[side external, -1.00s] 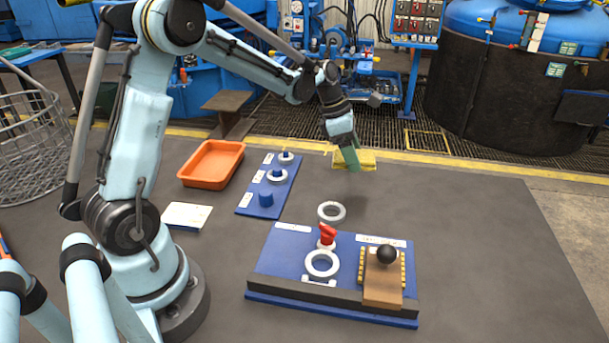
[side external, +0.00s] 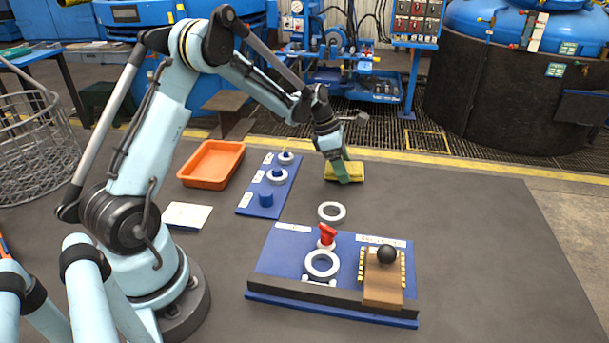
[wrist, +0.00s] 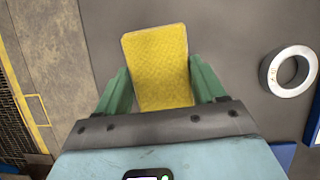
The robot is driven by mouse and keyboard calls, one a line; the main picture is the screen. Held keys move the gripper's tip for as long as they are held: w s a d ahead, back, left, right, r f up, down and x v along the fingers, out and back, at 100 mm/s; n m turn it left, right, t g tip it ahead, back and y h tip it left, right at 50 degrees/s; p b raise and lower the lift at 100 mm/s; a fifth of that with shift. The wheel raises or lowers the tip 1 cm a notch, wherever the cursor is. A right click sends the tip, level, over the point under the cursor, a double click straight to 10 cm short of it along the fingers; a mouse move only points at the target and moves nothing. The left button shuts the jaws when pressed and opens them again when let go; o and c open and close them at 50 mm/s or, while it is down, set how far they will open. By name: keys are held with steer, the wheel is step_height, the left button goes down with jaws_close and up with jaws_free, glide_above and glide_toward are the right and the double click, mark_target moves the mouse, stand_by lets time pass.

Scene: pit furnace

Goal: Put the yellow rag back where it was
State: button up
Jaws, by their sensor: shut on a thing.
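The yellow rag (side external: 357,172) is between the fingers of my gripper (side external: 343,172) near the far edge of the dark table. In the wrist view the rag (wrist: 158,60) shows as a flat yellow rectangle, with the green fingers of my gripper (wrist: 160,92) on either side of it. My gripper is shut on the rag. The rag looks low, at or just above the table top; I cannot tell whether it touches.
A white ring (side external: 331,212) lies on the table nearer the camera. A blue fixture (side external: 275,262) with a red valve handle (side external: 327,233) is in front. The right table area is clear.

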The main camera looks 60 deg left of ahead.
steer(key=shift+f, duration=0.65)
steer(key=o, duration=1.1)
steer(key=shift+r, duration=0.35)
steer(key=v, duration=1.1)
steer(key=shift+a+r, duration=0.2)
steer(key=shift+a, duration=0.15)
steer(key=s+d+r+m+t+y, duration=0.1)
steer(key=s+d+r+m, duration=0.3)
steer(key=m, duration=0.3)
steer(key=s+d+r+m+y, duration=0.1)
steer(key=s+d+r+m, duration=0.1)
steer(key=s+d+m, duration=0.3)
steer(key=s+d+f+m+t, duration=0.2)
steer(key=s+d+m, duration=0.5)
steer(key=m, duration=0.8)
steer(key=shift+s+d+f+m+t+y, duration=0.15)
steer(key=shift+s+f+m+t+y, duration=0.1)
steer(key=shift+f+m+t+y, duration=0.15)
